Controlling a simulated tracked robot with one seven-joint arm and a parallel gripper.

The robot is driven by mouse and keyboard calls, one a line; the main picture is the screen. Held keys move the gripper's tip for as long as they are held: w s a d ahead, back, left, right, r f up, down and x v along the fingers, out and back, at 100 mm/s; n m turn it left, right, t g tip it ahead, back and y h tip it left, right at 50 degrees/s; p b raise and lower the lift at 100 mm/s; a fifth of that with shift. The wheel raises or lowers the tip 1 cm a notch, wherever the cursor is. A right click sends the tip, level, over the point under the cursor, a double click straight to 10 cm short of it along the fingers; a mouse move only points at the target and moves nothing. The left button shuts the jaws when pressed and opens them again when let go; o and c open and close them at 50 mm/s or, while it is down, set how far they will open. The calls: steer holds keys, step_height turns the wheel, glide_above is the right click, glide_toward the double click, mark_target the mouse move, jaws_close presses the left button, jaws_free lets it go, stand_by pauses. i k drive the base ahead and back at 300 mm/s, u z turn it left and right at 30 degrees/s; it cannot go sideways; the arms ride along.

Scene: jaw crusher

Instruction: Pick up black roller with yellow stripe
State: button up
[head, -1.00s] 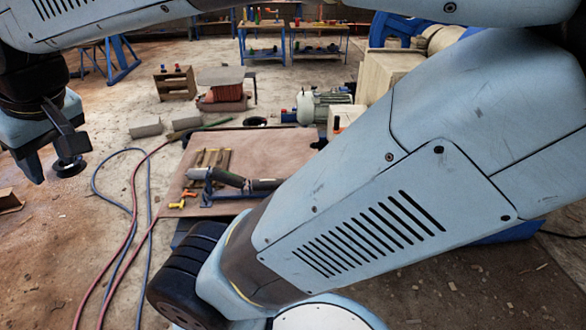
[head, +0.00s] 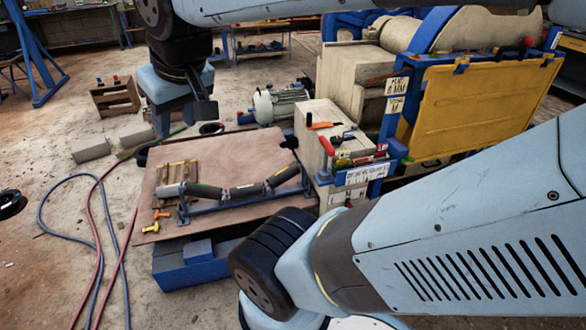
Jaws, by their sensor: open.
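Dark rollers lie end to end in a blue frame (head: 250,202) on a brown board. The left roller (head: 205,191) is dark with a pale end, the middle one (head: 243,191) is short, and the right one (head: 283,177) tilts up to the right. I cannot make out a yellow stripe on any of them. My gripper (head: 183,112) hangs pointing down in the upper left, empty and open, its dark fingers apart. In the picture it is above and behind the rollers, not touching them.
The brown board (head: 240,150) also bears wooden slats (head: 176,175) and small yellow and orange parts (head: 157,221). A cream block with tools (head: 318,130) and a yellow-panelled crusher (head: 485,105) stand right. A motor (head: 278,103) is behind. Hoses (head: 95,235) cross the left floor.

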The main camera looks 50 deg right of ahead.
mark_target(284, 175)
steer(key=z, duration=1)
steer(key=i, duration=1)
steer(key=u, duration=0.05)
steer(key=k, duration=0.85)
steer(key=z, duration=0.2)
steer(key=i, duration=0.85)
steer(key=u, duration=0.05)
